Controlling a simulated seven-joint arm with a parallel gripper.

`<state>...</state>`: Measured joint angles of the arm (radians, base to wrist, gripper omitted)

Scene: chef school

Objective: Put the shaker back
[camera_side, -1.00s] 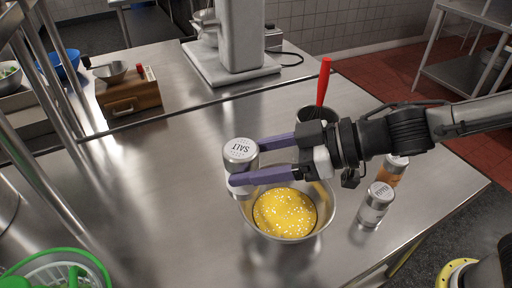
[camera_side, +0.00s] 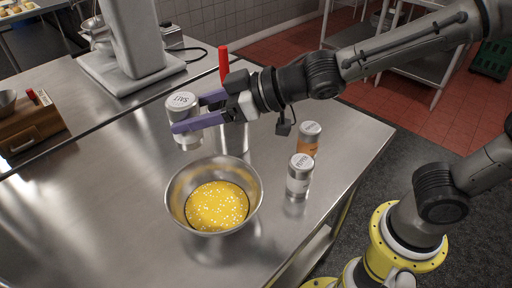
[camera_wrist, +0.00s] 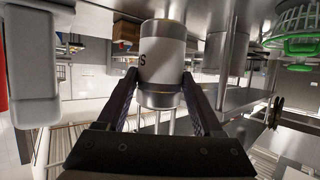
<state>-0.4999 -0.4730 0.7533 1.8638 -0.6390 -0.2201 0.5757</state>
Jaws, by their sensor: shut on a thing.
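My gripper (camera_side: 199,112) is shut on the salt shaker (camera_side: 182,106), a white and silver cylinder with a "SALT" lid. It is held upright at the left of the wrist, behind and above the mixing bowl's rim. In the wrist view the salt shaker (camera_wrist: 161,62) sits between the two dark fingers of my gripper (camera_wrist: 162,85). Two other shakers stand on the steel counter (camera_side: 110,205) to the right of the bowl. One is a pepper shaker (camera_side: 299,176) with a white label, and behind it is an orange one (camera_side: 308,140).
A steel bowl (camera_side: 176,185) with yellow mix and white specks stands at the centre. A wooden box (camera_side: 28,128) is at the left. The counter's left front is clear.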

